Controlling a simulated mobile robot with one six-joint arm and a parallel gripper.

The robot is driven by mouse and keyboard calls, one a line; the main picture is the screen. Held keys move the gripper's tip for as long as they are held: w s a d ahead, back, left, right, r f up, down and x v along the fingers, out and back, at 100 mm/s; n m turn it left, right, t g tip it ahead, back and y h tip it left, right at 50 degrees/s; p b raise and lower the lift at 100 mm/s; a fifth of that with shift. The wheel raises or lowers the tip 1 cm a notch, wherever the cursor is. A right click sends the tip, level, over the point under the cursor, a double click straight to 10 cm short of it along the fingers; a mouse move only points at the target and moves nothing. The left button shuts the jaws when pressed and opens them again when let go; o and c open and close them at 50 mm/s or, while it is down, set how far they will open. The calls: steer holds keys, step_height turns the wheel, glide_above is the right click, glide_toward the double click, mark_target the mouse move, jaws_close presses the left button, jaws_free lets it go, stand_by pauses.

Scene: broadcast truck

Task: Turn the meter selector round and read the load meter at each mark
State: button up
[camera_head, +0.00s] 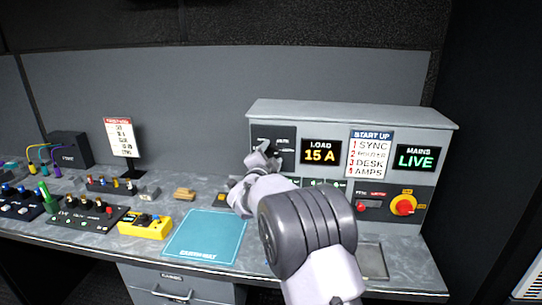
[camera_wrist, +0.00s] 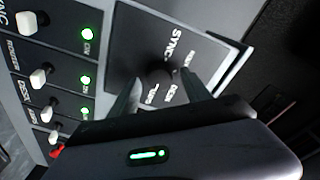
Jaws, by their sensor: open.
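The meter selector's dark panel (camera_wrist: 150,45) shows in the wrist view with white labels, one reading SYNC. The selector knob is dark and hard to make out between my fingertips, so its pointing direction cannot be told. My gripper (camera_wrist: 162,77) is open, with one finger on each side of the label area; contact cannot be told. In the head view my gripper (camera_head: 262,157) is in front of the selector panel (camera_head: 272,137) and hides its lower part. The load meter (camera_head: 320,151) reads 15 A in yellow.
Right of the meter are a START UP card (camera_head: 370,154), a MAINS display (camera_head: 416,157) reading LIVE and a red knob (camera_head: 403,205). Switches (camera_wrist: 39,77) with green lamps sit beside the selector panel. A teal mat (camera_head: 206,237) and a yellow box (camera_head: 146,226) are on the desk.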

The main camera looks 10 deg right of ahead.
steer(key=shift+c, duration=0.5)
jaws_close()
